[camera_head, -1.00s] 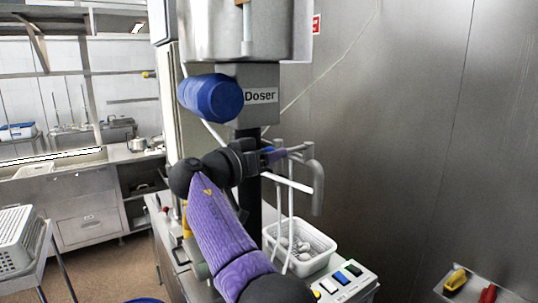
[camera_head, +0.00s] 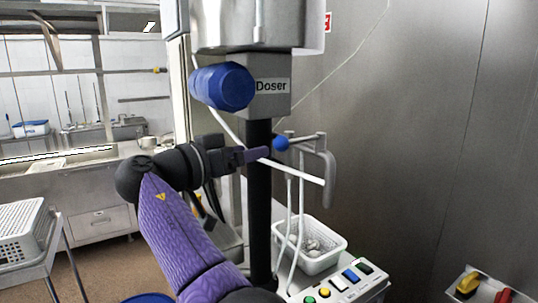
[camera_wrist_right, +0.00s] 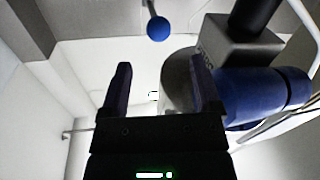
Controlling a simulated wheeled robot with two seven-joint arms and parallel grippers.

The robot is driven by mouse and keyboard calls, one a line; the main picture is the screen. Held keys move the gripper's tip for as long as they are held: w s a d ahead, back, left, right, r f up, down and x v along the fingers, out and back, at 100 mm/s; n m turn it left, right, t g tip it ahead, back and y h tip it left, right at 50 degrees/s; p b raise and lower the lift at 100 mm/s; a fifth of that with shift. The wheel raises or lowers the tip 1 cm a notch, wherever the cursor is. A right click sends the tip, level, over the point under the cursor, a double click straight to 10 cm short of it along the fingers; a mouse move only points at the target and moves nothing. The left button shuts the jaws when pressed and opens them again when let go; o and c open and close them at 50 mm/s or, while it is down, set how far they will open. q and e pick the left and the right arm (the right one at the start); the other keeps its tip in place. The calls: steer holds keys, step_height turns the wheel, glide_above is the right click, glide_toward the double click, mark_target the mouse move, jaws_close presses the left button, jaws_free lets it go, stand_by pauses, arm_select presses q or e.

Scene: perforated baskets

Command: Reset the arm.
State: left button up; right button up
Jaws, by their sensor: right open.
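My right arm, with a purple sleeve and black joints, reaches in from the bottom of the head view. Its gripper (camera_head: 258,154) is beside the doser's lever, just left of the blue ball knob (camera_head: 280,144). In the right wrist view the gripper (camera_wrist_right: 161,72) has its two dark fingers apart with nothing between them. The blue knob (camera_wrist_right: 158,28) shows beyond the fingertips, apart from them. My left gripper is not in view.
The doser (camera_head: 268,100) with a blue cylinder (camera_head: 222,88) stands close behind my right arm. A white basket (camera_head: 318,262) with pale items sits below, beside a button panel (camera_head: 345,284). A perforated basket (camera_head: 20,235) rests on a cart at the left. A steel wall closes the right side.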

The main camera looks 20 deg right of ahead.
steer(key=shift+s+a, duration=0.25)
steer(key=shift+a, duration=0.4)
